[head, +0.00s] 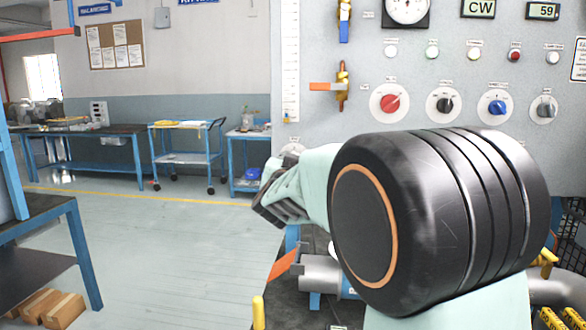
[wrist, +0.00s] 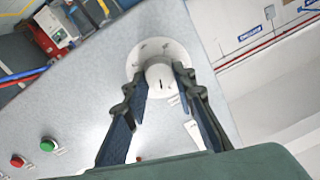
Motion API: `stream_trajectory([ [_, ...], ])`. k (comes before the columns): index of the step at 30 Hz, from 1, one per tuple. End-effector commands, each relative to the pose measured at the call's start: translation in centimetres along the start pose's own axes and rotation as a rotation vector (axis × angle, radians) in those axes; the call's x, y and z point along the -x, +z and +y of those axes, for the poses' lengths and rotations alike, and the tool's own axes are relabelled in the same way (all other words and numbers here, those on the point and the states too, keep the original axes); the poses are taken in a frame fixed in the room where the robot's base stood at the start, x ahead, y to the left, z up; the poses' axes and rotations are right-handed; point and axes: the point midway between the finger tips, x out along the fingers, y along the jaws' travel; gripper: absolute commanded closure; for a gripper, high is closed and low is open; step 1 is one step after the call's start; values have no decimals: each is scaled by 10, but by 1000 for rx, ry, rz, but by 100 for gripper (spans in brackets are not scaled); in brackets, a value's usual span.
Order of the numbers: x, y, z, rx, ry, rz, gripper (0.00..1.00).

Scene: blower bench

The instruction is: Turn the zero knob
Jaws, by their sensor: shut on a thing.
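The zero knob (wrist: 160,80) is a pale round knob with a short dark mark on a white dial (wrist: 154,50), on the grey panel. My gripper (wrist: 158,86) has one dark finger on each side of it and is shut on it in the wrist view. In the head view, my gripper (head: 280,192) is at the panel's lower left, partly behind my black-and-mint arm. Only the upper edge of a pale dial (head: 293,147) shows above it there. The knob's grip is hidden in that view, and I cannot read its label.
The panel (head: 350,140) also carries a red knob (head: 390,102), a black knob (head: 445,104), a blue knob (head: 496,106) and a grey knob (head: 543,108). An orange-handled valve (head: 328,87) juts out above my gripper. Pipework (head: 318,273) lies below. Open floor (head: 170,245) is at the left.

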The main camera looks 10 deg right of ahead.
Motion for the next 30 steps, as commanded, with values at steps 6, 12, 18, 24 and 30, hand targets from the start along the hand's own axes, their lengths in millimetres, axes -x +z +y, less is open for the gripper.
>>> stream_trajectory([
  [6, 0, 4, 2, -206, 1, 10, 100],
  [12, 0, 4, 2, -394, 1, 19, 100],
  [18, 0, 5, 3, -560, 3, 27, 100],
  [24, 0, 4, 3, -688, 4, 33, 100],
  [30, 0, 4, 2, -767, 5, 35, 100],
])
